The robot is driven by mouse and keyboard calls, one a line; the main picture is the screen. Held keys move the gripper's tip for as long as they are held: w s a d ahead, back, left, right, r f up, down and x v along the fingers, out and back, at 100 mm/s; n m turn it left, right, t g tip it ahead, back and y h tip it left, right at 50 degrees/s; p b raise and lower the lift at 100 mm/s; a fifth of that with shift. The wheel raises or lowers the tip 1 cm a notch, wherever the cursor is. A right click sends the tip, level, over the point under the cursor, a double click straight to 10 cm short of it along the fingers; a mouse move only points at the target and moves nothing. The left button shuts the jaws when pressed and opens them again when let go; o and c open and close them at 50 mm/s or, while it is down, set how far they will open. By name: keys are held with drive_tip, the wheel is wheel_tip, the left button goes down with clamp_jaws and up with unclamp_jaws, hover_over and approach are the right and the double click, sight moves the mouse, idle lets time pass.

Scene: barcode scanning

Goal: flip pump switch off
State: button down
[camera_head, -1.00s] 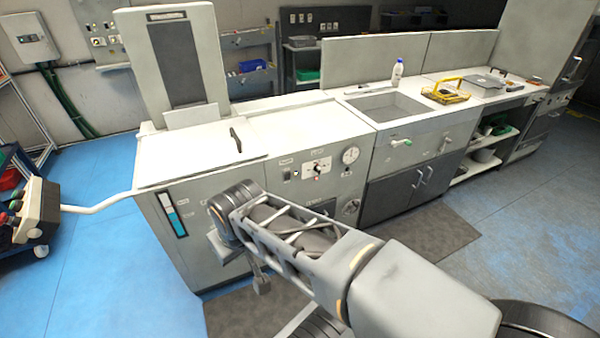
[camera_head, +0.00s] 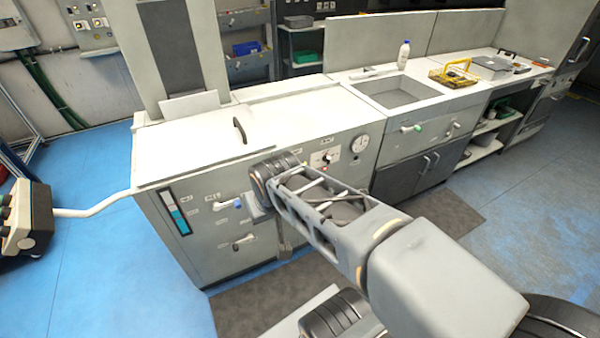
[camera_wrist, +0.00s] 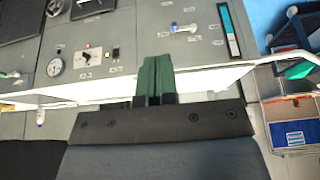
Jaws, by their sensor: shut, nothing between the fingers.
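My gripper (camera_wrist: 156,78) shows in the wrist view as two green fingers, shut together with nothing between them. Beyond the fingertips is the grey front panel of the cabinet, seen upside down. A small dark toggle switch (camera_wrist: 115,52) sits on the panel to the left of the fingers, apart from them. Its label is too small to read, and I cannot tell which way it points. Beside it is a white plate with a black rotary knob (camera_wrist: 86,60), also visible in the head view (camera_head: 325,158). In the head view, my arm covers the toggle's area.
A round gauge (camera_head: 360,144) and a blue-handled valve (camera_head: 238,203) are on the panel. A lower valve (camera_head: 243,242) sticks out below. A sink (camera_head: 395,91) is on the right, with a white bottle (camera_head: 403,55) behind. A white pipe (camera_head: 95,209) juts out left.

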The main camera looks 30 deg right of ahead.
drive_tip(key=w+d+f+m+t+h+b, duration=0.45)
drive_tip(key=w+d+f+m+b, duration=0.55)
drive_tip(key=w+d+f+b, duration=0.45)
drive_tip(key=w+d+f+m+t+y+b, duration=0.3)
drive_tip(key=d+f+m+t+b, duration=0.3)
drive_tip(key=d+f, duration=0.5)
drive_tip(key=shift+w+d+m+t+b, duration=0.25)
drive_tip(key=shift+d+m+t+b, duration=0.1)
drive_tip(key=shift+d+m+b, duration=0.85)
drive_tip(key=r+b+x, duration=0.1)
drive_tip(key=b+x, duration=0.2)
drive_tip(key=x, duration=1.1)
drive_tip(key=shift+b, duration=0.4)
